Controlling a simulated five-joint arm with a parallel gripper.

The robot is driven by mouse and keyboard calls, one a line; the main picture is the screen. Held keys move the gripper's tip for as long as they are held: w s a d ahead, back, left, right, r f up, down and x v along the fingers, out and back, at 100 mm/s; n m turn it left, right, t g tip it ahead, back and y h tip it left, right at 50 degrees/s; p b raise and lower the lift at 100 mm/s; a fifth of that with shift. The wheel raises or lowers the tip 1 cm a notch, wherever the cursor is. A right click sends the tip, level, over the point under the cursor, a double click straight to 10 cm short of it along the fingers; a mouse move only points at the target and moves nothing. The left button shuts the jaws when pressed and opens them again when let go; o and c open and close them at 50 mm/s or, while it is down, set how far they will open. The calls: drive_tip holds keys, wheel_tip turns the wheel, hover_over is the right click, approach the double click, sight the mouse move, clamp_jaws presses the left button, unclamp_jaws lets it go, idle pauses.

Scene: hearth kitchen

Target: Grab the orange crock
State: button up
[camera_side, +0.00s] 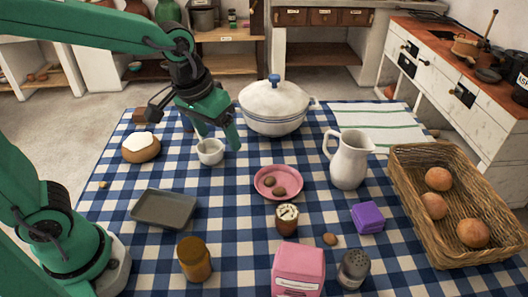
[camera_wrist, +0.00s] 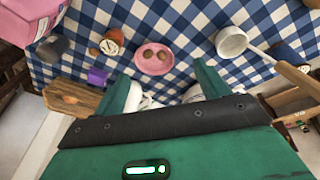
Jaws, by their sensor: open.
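An orange-brown crock (camera_side: 195,260) stands upright near the front of the checked table in the side view, right of the grey tray. I do not make it out in the wrist view. My gripper (camera_side: 218,140) is over the back left of the table, well behind the crock and apart from it. Its jaws are open with nothing between them. They hang close by the white cup (camera_side: 210,152); whether they touch it I cannot tell. The open fingers also show in the wrist view (camera_wrist: 161,72).
The grey tray (camera_side: 163,209) lies left of the crock. The pink canister (camera_side: 298,270), small terracotta pot (camera_side: 286,223) and pink plate (camera_side: 278,182) are to its right. The white tureen (camera_side: 274,107), jug (camera_side: 349,160) and wicker basket (camera_side: 425,222) stand farther off. Bare cloth surrounds the crock.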

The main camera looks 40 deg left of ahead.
drive_tip(key=w+d+f+g, duration=0.2)
drive_tip(key=w+d+f, duration=0.2)
drive_tip(key=d+f, duration=0.25)
drive_tip(key=n, duration=0.1)
hover_over(287, 212)
drive_tip(key=shift+g+y, duration=0.4)
drive_tip(key=f, duration=0.6)
drive_tip(key=shift+a+f, duration=0.2)
drive_tip(key=shift+f, duration=1.45)
drive_tip(key=shift+s+d+f, duration=0.1)
drive_tip(key=shift+f, duration=1.2)
drive_tip(key=shift+d+f, duration=0.1)
drive_tip(key=shift+f, duration=1.2)
drive_tip(key=c, duration=1.2)
